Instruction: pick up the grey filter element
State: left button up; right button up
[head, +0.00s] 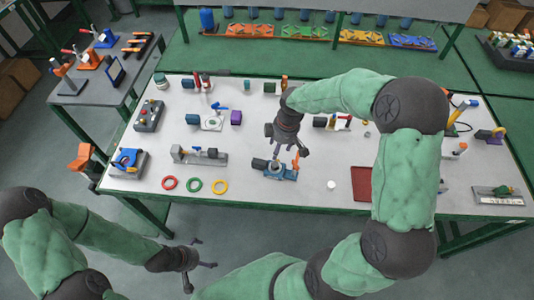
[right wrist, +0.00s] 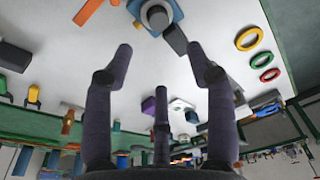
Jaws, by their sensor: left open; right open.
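No part is clearly marked as the grey filter element. A dark grey cylinder (head: 260,164) lies at the left end of a blue device (head: 275,173) near the table's front middle; I cannot tell whether it is that element. In the right wrist view, the blue device (right wrist: 172,8) is at the top with a dark grey block (right wrist: 174,39) beside it. My right gripper (head: 288,147) is above and just behind the device, open and empty; its spread fingers show in the right wrist view (right wrist: 163,60). My left gripper (head: 194,262) is open and empty, off the table's front edge.
The white tabletop (head: 250,200) is bare along its front middle. Red, green and yellow rings (head: 193,184) lie left of the device. A red tray (head: 362,184) lies to the right, partly behind my right arm. Several fixtures stand at the back and left.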

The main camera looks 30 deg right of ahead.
jog(key=b, duration=0.1)
send_over(275, 164)
jog(key=f, duration=0.5)
jog(key=shift+s+d+f, duration=0.1)
jog(key=shift+d+f, duration=0.1)
jog(key=shift+f, duration=0.05)
notch_tip(275, 164, down, 5)
jog(key=shift+a+b, duration=0.15)
jog(key=shift+b, duration=0.7)
jog(key=c, duration=0.9)
